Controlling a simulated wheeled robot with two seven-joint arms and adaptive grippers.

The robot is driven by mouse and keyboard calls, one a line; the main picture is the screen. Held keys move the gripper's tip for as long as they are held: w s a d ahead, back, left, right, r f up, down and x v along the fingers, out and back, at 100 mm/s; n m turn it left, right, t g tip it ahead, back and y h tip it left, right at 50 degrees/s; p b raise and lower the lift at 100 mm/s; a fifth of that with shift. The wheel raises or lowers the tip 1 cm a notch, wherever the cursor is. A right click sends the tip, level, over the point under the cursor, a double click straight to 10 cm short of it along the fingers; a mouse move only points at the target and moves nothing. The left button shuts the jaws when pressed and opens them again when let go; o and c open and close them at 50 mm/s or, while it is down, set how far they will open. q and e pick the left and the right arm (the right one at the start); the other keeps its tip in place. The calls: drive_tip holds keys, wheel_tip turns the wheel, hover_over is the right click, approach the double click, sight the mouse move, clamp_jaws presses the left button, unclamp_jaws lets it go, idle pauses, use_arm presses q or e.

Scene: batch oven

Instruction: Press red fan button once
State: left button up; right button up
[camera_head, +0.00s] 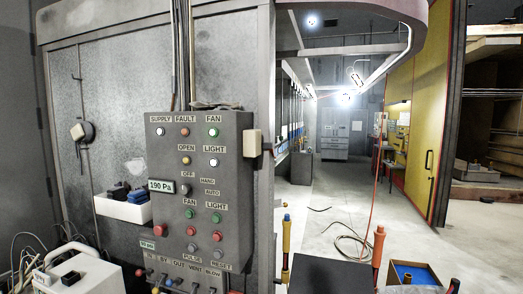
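The grey control panel (163,210) stands upright at the left centre of the head view. Its lower FAN label has a green button (189,213) under it and the red fan button (187,231) below that. A similar green button (216,218) and red button (217,236) sit under the LIGHT label to the right. Neither of my grippers is in view, and nothing covers the red fan button.
A white bin (122,210) with dark items hangs left of the panel. A pale box (82,275) with cables stands at lower left. Orange-topped posts (378,245) and a blue-lined tray (415,273) stand at lower right. A hose (350,245) lies on the open floor.

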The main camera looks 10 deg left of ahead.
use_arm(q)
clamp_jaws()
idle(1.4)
